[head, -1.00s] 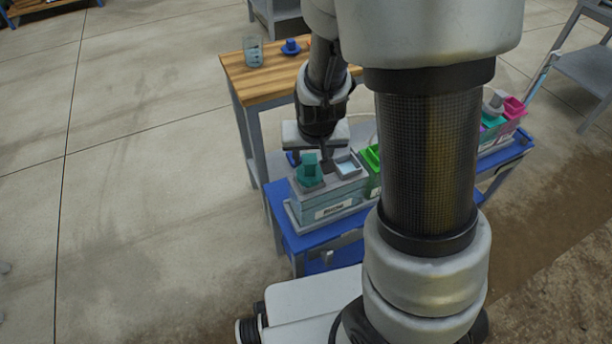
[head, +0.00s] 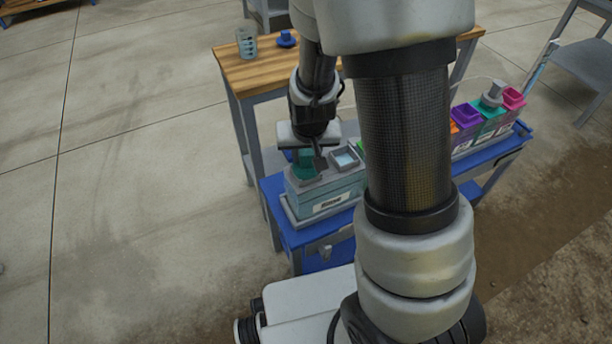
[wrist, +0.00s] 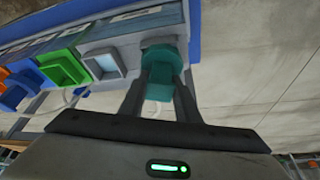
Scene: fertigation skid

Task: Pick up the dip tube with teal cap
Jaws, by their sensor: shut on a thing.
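The dip tube's teal cap (head: 304,170) sits on top of the grey-teal tank (head: 328,198) at the left end of the blue bench. In the wrist view the teal cap (wrist: 160,80) lies between the two dark fingers of my gripper (wrist: 161,92). My gripper (head: 307,160) is shut on the cap from above and behind. Its fingers partly hide the cap in the head view.
A square pale opening (head: 345,159) is beside the cap. Green (wrist: 62,66), blue and orange openings follow along the bench. A wooden table (head: 262,75) with a beaker (head: 246,43) and a blue object (head: 286,39) stands behind.

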